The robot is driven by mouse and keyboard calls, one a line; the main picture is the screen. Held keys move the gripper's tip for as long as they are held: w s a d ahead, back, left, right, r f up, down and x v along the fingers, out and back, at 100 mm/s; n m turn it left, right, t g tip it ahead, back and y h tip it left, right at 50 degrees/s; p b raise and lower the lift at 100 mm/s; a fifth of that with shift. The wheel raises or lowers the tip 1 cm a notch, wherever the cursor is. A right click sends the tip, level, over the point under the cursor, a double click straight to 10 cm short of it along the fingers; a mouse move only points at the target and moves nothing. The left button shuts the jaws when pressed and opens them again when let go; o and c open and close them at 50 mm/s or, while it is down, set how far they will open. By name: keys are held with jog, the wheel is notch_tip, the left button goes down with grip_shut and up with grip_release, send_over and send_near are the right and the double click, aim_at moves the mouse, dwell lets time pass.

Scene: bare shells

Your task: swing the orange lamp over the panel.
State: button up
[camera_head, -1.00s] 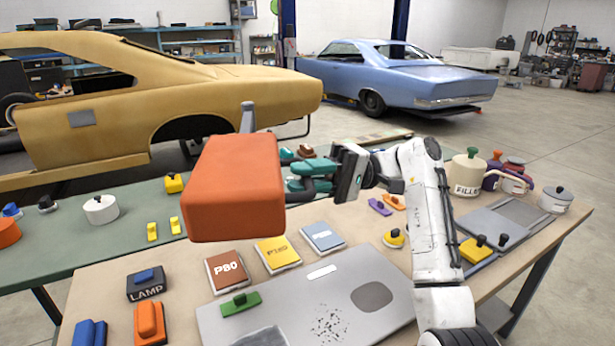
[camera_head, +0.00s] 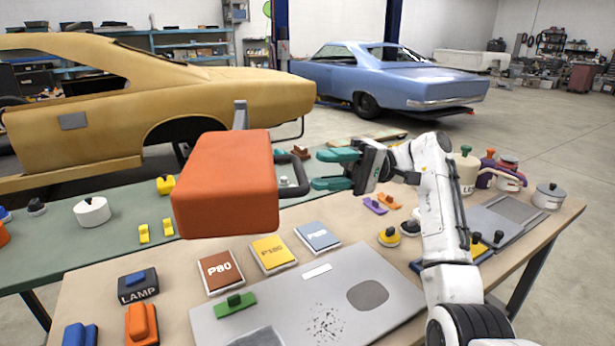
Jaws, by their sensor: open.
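The orange lamp (camera_head: 226,185) is a big box-shaped head on a grey post, hanging above the table left of centre. A dark handle (camera_head: 299,175) sticks out from its right side. The grey metal panel (camera_head: 300,300) lies flat on the near table, below and to the right of the lamp, with a dark patch and speckles on it. My gripper (camera_head: 318,170), with teal fingers, is open and empty just right of the handle. Its fingertips look close to the handle but apart from it. The lamp hides part of the far table.
Sanding pads marked P80 (camera_head: 220,272) and others lie behind the panel. A green block (camera_head: 235,305) sits on the panel's left end. A LAMP switch box (camera_head: 138,285) is at left. Yellow and black knobs (camera_head: 389,237) and several pots (camera_head: 549,195) stand at right.

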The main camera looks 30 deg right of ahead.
jog(key=d, duration=0.1)
jog(key=d+b, duration=0.1)
jog(key=d, duration=0.1)
jog(key=d+f, duration=0.1)
jog(key=d, duration=0.1)
jog(key=shift+w, duration=0.15)
